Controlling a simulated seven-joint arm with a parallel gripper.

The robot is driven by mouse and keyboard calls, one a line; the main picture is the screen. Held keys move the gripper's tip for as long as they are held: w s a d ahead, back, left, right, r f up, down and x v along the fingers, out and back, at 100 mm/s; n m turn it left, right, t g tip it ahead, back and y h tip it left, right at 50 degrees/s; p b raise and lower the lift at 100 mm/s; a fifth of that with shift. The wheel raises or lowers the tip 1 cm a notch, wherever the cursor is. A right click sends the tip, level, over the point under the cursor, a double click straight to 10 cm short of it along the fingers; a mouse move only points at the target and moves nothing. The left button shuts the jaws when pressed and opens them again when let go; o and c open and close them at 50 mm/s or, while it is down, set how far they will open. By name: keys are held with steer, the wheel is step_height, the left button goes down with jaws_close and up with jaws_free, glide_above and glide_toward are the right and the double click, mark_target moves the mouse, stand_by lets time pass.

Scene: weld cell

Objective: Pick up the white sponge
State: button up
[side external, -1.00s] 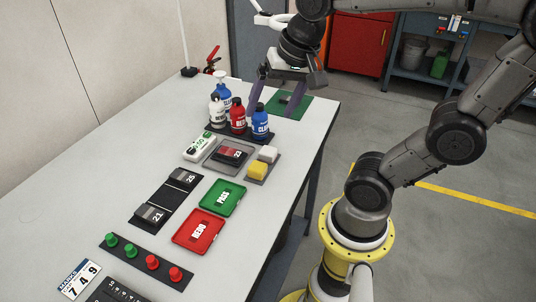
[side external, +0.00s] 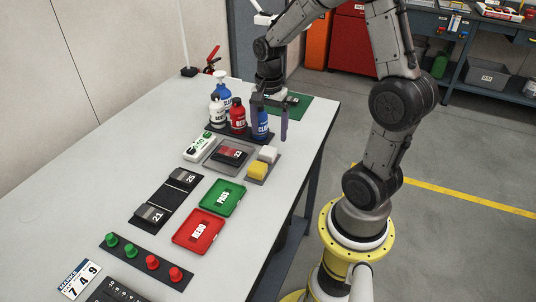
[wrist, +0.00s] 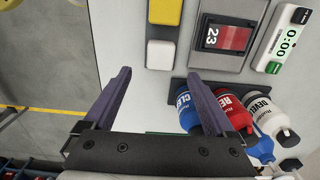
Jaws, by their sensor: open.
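The white sponge (side external: 268,153) lies on a small grey pad on the table, just behind the yellow sponge (side external: 257,171). In the wrist view the white sponge (wrist: 161,54) is ahead of my fingers, below the yellow sponge (wrist: 164,11) in the picture. My gripper (side external: 270,122) is open and empty. It hangs above the table by the bottles, beyond the white sponge in the side view. In the wrist view the gripper's two purple fingers (wrist: 158,85) are wide apart, with bare table between them and nothing held.
Red, blue and white bottles (side external: 237,117) stand on a dark tray close beside my gripper. A grey tray with a dark-red block (side external: 231,153) and a timer (side external: 200,146) sit left of the sponges. Green (side external: 223,197) and red (side external: 198,230) trays lie nearer the front.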

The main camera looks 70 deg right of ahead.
mark_target(269, 149)
steer(key=shift+f, duration=3.3)
jaws_close()
steer(key=shift+r, duration=0.1)
steer(key=shift+r, duration=0.6)
steer(key=s+a+r, duration=0.3)
steer(key=s+r, duration=0.3)
steer(key=s+a+r, duration=0.3)
steer(key=s+r, duration=0.2)
steer(key=s, duration=0.1)
steer(key=shift+s+a+r, duration=0.2)
steer(key=shift+a+r, duration=0.05)
steer(key=shift+r, duration=0.1)
